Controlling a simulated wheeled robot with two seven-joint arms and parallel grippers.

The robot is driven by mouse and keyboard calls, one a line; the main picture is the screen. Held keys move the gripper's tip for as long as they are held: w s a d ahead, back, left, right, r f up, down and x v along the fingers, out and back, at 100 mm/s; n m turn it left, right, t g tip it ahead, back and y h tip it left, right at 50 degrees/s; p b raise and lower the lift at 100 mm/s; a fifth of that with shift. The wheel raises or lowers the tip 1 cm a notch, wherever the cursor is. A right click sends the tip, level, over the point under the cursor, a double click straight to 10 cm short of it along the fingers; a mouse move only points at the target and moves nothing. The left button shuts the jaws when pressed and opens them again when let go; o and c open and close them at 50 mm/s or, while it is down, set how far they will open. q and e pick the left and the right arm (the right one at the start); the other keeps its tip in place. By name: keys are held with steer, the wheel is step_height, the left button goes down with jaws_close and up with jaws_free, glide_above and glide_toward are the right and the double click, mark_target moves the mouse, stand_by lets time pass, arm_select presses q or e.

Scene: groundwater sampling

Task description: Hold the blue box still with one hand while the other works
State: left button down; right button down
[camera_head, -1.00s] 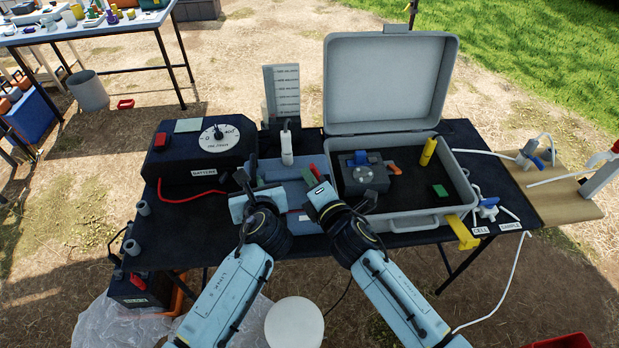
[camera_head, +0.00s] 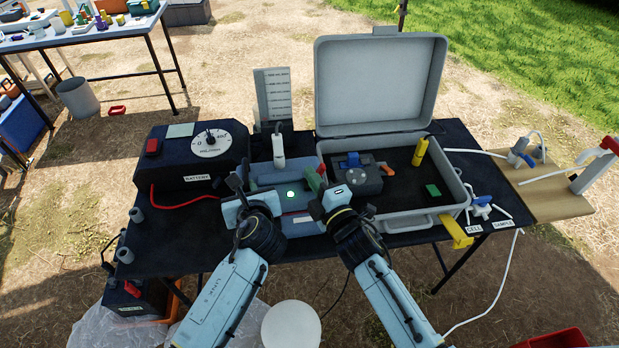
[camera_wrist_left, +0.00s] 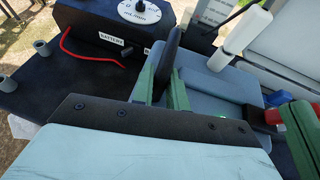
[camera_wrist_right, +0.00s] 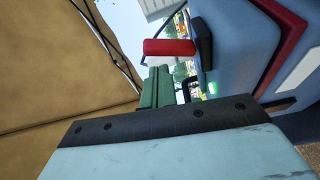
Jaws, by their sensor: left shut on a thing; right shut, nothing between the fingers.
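The blue box (camera_head: 268,178) sits on the black-topped table between my two grippers; a small green light (camera_head: 291,194) glows on it. My left gripper (camera_head: 240,184) is at the box's left side. In the left wrist view its green fingers (camera_wrist_left: 165,88) are shut on a black upright piece (camera_wrist_left: 174,52) at the box's edge. My right gripper (camera_head: 314,181) is at the box's right side, shut and empty. In the right wrist view its fingers (camera_wrist_right: 155,88) are together just beside a red handle (camera_wrist_right: 168,47) on a black mount; whether they touch it is unclear.
A black battery unit (camera_head: 170,172) with a dial stands at left. An open grey case (camera_head: 395,222) holding a grey device (camera_head: 352,180) stands close at right. A white cylinder (camera_head: 279,150) and graduated panel (camera_head: 270,95) rise behind the box. White tubes run at far right.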

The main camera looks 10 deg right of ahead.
steer(key=shift+s, duration=0.1)
steer(key=f+v, duration=0.1)
steer(key=v, duration=0.8)
steer(key=shift+s, duration=0.4)
steer(key=shift+d, duration=0.1)
arm_select(q)
steer(key=c, duration=1.3)
jaws_free()
